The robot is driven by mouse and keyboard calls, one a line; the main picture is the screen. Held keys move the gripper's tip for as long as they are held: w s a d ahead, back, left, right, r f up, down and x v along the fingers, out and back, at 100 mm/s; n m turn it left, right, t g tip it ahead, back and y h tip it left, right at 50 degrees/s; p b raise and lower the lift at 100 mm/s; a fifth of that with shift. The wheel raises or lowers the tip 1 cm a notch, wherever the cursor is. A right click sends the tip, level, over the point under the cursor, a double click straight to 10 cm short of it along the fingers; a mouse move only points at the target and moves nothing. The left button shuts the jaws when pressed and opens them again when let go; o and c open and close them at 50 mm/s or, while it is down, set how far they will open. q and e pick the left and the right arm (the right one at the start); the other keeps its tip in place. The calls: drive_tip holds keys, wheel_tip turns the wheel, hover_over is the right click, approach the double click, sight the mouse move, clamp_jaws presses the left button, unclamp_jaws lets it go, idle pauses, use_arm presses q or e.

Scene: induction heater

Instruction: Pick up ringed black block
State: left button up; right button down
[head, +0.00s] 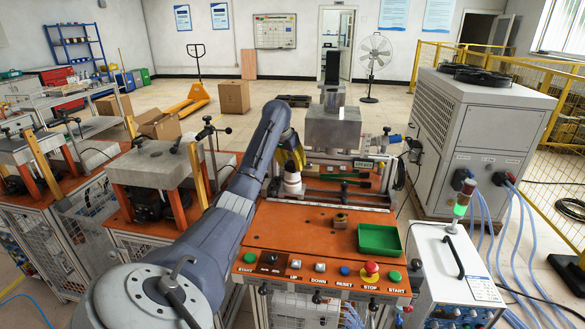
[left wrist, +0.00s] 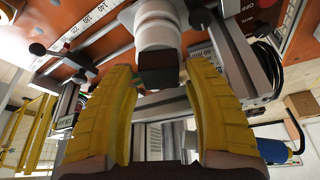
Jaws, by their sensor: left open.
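A black block (left wrist: 158,70) shows in the left wrist view at the end of a white, stepped round piece (left wrist: 157,25). In the head view the white piece (head: 292,183) stands upright at the left of the machine's work area. My left gripper (head: 291,160) is at the top of this piece, and its near yellow finger partly hides the dark top. In the left wrist view my left gripper (left wrist: 163,88) is open, with one yellow finger on each side of the black block and gaps visible. My right gripper is not in view.
A green tray (head: 379,239) and a small dark brass-coloured block (head: 341,221) sit on the orange worktop (head: 300,232). A grey metal press head (head: 333,128) stands close to the right of my gripper. Rails with a printed scale lie around the white piece.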

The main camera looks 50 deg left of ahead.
use_arm(q)
drive_tip(key=shift+w+a+f, duration=0.1)
drive_tip(key=shift+w+f, duration=0.15)
drive_tip(key=shift+f, duration=0.4)
drive_tip(key=shift+c, duration=0.4)
drive_tip(key=shift+r, duration=0.1)
clamp_jaws()
